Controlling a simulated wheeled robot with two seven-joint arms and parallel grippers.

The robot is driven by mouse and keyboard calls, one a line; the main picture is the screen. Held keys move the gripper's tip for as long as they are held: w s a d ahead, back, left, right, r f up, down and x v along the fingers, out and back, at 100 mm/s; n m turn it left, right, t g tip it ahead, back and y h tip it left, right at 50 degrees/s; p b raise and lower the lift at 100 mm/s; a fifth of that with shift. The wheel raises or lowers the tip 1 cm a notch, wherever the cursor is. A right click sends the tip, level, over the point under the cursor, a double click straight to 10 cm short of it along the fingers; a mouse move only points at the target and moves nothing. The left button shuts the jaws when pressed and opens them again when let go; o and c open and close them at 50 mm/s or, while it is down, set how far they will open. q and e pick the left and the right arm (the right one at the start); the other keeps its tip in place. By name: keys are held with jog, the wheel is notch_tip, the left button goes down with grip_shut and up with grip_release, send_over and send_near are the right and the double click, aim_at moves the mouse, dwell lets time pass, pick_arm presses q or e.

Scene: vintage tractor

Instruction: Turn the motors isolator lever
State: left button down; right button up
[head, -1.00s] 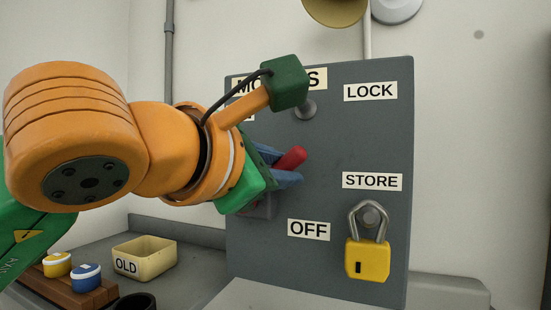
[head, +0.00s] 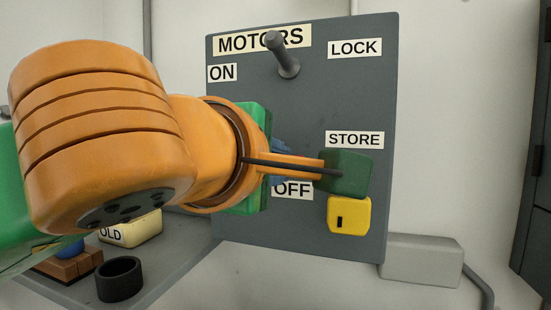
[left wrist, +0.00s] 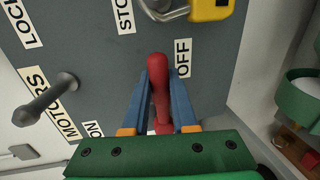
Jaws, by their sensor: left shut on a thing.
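The motors isolator lever is a red handle (left wrist: 159,90) in the left wrist view, on a grey panel (head: 340,100). My left gripper (head: 282,155) is shut on it, its blue fingers on either side of the handle in the left wrist view (left wrist: 160,95). The handle's tip lies beside the OFF label (left wrist: 183,58), which is partly covered in the head view (head: 296,190). The ON label (head: 222,72) is at the panel's upper left. In the head view my arm and wrist hide the lever. My right gripper is not in view.
A yellow padlock (head: 348,216) hangs under the STORE label (head: 354,140), its shackle hidden by my wrist camera. A grey peg (head: 284,56) sticks out below the MOTORS label. A black cup (head: 119,279) and OLD box (head: 131,232) stand lower left.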

pick_arm(q)
jog(key=shift+f, duration=0.15)
dwell(0.3)
jog(key=c, duration=0.7)
grip_release()
jog(key=b+v, duration=0.2)
jog(key=v, duration=0.5)
jog(key=shift+b, duration=0.3)
